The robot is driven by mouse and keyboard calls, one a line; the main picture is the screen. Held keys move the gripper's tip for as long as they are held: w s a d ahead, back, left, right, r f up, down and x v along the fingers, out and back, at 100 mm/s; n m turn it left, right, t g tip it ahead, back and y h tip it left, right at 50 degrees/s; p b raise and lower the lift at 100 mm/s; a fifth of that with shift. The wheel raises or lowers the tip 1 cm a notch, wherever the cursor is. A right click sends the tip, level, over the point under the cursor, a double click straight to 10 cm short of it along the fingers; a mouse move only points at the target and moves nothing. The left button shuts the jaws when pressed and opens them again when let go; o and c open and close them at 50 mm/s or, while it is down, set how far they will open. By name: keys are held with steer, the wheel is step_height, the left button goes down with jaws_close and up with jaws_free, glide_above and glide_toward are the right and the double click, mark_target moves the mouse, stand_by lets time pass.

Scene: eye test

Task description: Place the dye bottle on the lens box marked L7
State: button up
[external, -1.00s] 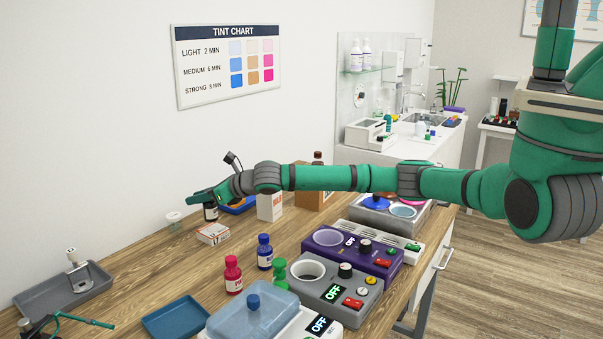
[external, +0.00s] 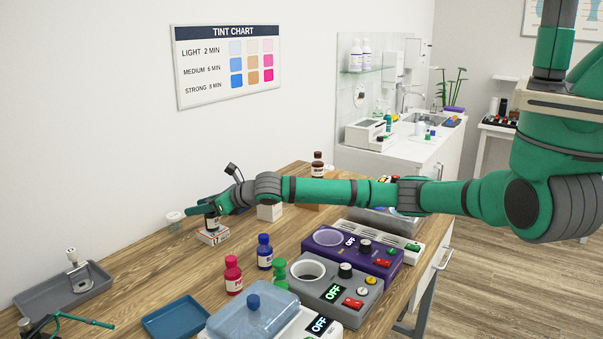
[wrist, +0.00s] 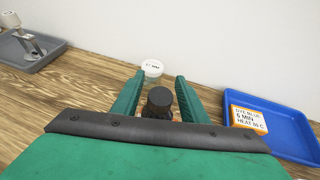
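The dye bottle (external: 212,223) is small and dark brown with a black cap and a pale label. In the wrist view its cap (wrist: 159,97) shows between the two green fingers. The small white lens box (external: 211,238) with orange-red edging lies flat on the wooden bench under the bottle. The bottle is upright at the box's top face; I cannot tell whether its full weight rests there.
A white-lidded jar (wrist: 152,68) stands just beyond the fingers. A blue tray (wrist: 289,125) with a dye card box (wrist: 247,119) is to the right. Red (external: 233,275) and blue (external: 264,252) bottles stand nearer the camera. A grey tray (external: 95,283) lies left.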

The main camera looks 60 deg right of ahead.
steer(key=shift+s+r, duration=0.1)
steer(key=shift+r, duration=0.1)
steer(key=v, duration=1.1)
steer(key=shift+s+d, duration=0.15)
steer(key=shift+s, duration=0.2)
steer(key=shift+r, duration=0.1)
